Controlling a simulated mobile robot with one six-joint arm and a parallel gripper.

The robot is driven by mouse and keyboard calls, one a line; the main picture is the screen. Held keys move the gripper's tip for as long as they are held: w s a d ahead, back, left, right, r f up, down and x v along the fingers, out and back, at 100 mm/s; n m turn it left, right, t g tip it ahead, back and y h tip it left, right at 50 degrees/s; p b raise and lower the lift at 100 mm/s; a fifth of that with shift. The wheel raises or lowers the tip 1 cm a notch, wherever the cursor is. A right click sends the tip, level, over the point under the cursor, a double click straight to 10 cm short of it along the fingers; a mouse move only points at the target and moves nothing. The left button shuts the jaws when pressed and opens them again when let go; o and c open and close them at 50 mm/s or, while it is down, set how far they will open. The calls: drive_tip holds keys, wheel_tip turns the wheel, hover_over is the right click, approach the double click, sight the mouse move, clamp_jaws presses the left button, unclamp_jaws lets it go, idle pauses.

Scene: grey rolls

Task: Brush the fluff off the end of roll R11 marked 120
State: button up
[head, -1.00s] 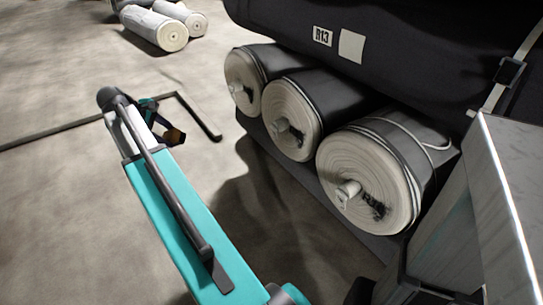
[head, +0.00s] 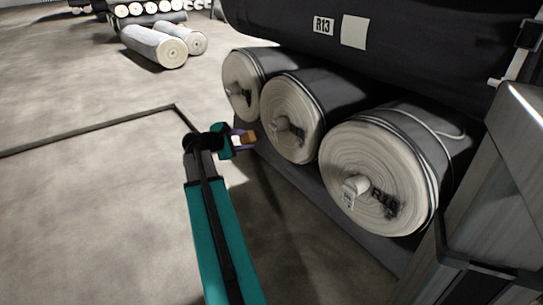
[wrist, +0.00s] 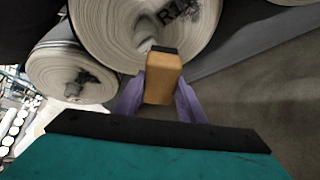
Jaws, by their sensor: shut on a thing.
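Three grey-wrapped rolls lie side by side with pale ends facing me: a left roll (head: 241,86), a middle roll (head: 292,118) and a right roll (head: 372,178). Each end has a core stub, and dark marks show on the middle and right ends. I cannot read 120 on any of them. My gripper (head: 245,139) is just in front of the left and middle rolls, low down. Its purple fingers (wrist: 160,98) are shut on a wooden brush (wrist: 163,80) with a dark tip. In the wrist view, a big roll end (wrist: 140,35) lettered "R1", last character unclear, is just beyond the brush.
A dark bundle above bears an R13 label (head: 323,25). A grey metal post (head: 500,190) stands at the right. Two pale rolls (head: 163,48) lie on the floor behind. The floor at left is open, with a dark line (head: 90,128).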

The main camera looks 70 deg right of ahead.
drive_tip(key=s+d+f+h+b, duration=0.1)
drive_tip(key=s+d+f+b, duration=0.3)
drive_tip(key=s, duration=0.4)
drive_tip(key=shift+d+f+h, duration=0.3)
drive_tip(key=shift+d+f, duration=0.45)
drive_tip(key=shift+d, duration=0.3)
drive_tip(key=shift+d+g, duration=0.15)
drive_tip(key=shift+g, duration=0.25)
drive_tip(key=shift+s+d+b, duration=0.1)
drive_tip(key=shift+s+d, duration=0.45)
drive_tip(key=shift+d, duration=0.25)
drive_tip(key=shift+s+d+b, duration=0.1)
drive_tip(key=shift+s+d, duration=0.4)
drive_tip(key=shift+d, duration=0.3)
drive_tip(key=shift+s+d+b, duration=0.1)
drive_tip(key=shift+s+d, duration=0.45)
drive_tip(key=shift+d, duration=0.25)
drive_tip(key=shift+s+d+p, duration=0.35)
drive_tip(key=shift+s+d, duration=0.2)
drive_tip(key=shift+d, duration=0.25)
drive_tip(key=shift+s, duration=0.1)
drive_tip(key=shift+s+a+p, duration=0.25)
drive_tip(key=shift+s+a, duration=0.35)
drive_tip(key=shift+s, duration=0.15)
drive_tip(key=shift+s+a+p, duration=0.2)
drive_tip(key=shift+s+a, duration=0.35)
drive_tip(key=shift+s, duration=0.2)
drive_tip(key=shift+s+a, duration=0.1)
drive_tip(key=shift+s, duration=0.05)
